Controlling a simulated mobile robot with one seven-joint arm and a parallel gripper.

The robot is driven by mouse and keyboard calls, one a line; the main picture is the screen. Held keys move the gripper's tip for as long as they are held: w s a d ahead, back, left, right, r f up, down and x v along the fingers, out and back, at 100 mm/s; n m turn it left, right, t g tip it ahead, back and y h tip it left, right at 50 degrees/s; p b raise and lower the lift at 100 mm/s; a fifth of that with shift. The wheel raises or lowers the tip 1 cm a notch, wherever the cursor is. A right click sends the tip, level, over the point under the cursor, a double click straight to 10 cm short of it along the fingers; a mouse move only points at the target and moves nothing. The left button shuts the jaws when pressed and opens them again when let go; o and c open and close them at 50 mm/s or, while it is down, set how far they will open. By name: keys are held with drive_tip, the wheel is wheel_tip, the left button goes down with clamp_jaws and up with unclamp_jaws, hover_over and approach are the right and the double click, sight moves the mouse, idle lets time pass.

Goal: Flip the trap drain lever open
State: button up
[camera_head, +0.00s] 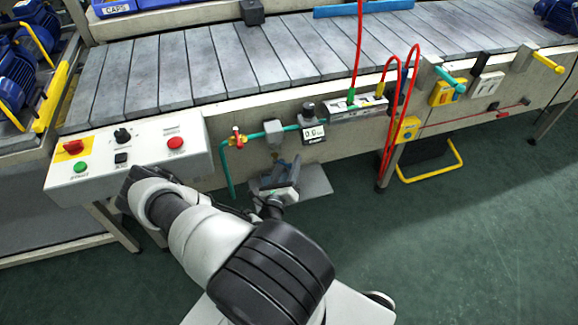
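A teal air pipe (253,136) runs along the front of the conveyor frame. A brass valve with a small red handle (237,133) sits at its left bend, with the handle upright. A small grey unit (273,128), perhaps the trap, hangs on the pipe to its right. I cannot clearly make out a drain lever; the area under the grey unit is dark and partly covered. My gripper (278,172) is just below this unit, partly behind my arm. Its fingers are too small and dark to tell open from shut, and I see no contact.
A control box (130,155) with buttons juts out left of my arm. A regulator reading about 0.0 (313,132) and a manifold (356,107) with red and yellow hoses are right of the pipe. A yellow pedal frame (432,175) stands farther right.

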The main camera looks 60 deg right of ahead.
drive_tip(key=shift+f, duration=0.1)
drive_tip(key=shift+s+a, duration=0.1)
drive_tip(key=shift+a, duration=0.1)
drive_tip(key=p+v, duration=0.2)
drive_tip(key=v, duration=1.5)
drive_tip(key=shift+p, duration=0.4)
